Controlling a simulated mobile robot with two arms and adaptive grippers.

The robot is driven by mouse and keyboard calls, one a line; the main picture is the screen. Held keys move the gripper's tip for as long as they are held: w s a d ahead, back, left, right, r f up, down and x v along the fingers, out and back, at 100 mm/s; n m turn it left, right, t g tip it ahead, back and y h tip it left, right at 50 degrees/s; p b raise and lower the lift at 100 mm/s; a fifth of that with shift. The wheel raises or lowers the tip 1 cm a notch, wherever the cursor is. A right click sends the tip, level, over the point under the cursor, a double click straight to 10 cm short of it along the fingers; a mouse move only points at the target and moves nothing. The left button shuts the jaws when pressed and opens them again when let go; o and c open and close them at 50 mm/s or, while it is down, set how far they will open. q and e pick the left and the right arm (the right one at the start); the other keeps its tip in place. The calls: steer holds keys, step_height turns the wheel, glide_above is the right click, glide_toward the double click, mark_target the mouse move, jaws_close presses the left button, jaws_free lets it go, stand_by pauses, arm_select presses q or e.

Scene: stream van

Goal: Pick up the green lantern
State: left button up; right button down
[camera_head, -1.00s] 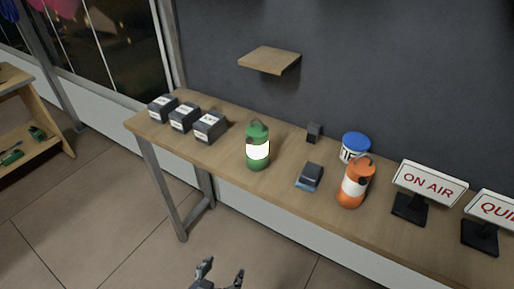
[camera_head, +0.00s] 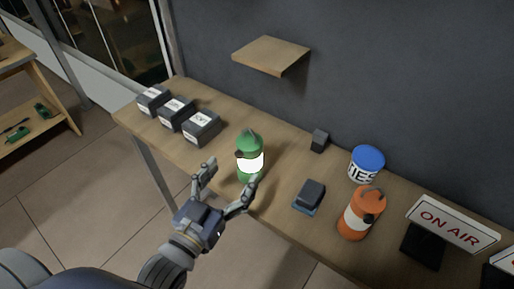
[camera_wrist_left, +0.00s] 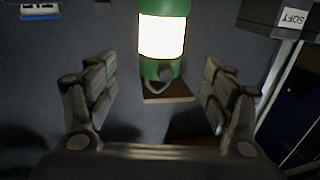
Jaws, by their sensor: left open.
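The green lantern (camera_head: 250,156) stands upright on the wooden table, with a glowing white middle band. My left gripper (camera_head: 231,183) is open, just in front of the lantern on the near side of the table, its two fingers pointing towards it. In the left wrist view the lantern (camera_wrist_left: 162,35) shows at the top middle, ahead of and between the open fingers (camera_wrist_left: 160,95), apart from them. Its carry loop shows at the lower end there. My right gripper is not in view.
Several dark boxes (camera_head: 201,127) stand left of the lantern on the table (camera_head: 279,189). To the right are a small dark block (camera_head: 319,140), a dark blue-based item (camera_head: 309,197), a blue-lidded tub (camera_head: 366,164), an orange lantern (camera_head: 360,213) and an ON AIR sign (camera_head: 452,223). A wooden shelf (camera_head: 271,54) hangs above.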

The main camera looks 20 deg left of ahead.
mark_target(241, 159)
arm_select(q)
steer(key=w, duration=0.2)
steer(key=w+p, duration=0.1)
steer(key=shift+w+d+r, duration=0.25)
steer(key=shift+d, duration=0.05)
steer(key=shift+w+d+f, duration=0.1)
steer(key=shift+w, duration=0.2)
steer(key=shift+w+d+r+p, duration=0.1)
steer(key=shift+w+r+p, duration=0.1)
steer(key=shift+w+p, duration=0.35)
steer(key=shift+w+d+r+p, duration=0.1)
steer(key=shift+w+r+p, duration=0.05)
steer(key=shift+w+p, duration=0.35)
steer(key=shift+w+d+f, duration=0.15)
steer(key=shift+w, duration=1.1)
steer(key=shift+w+f+p, duration=0.1)
steer(key=shift+w+p, duration=0.2)
steer(key=shift+w+d, duration=0.1)
steer(key=c, duration=1.3)
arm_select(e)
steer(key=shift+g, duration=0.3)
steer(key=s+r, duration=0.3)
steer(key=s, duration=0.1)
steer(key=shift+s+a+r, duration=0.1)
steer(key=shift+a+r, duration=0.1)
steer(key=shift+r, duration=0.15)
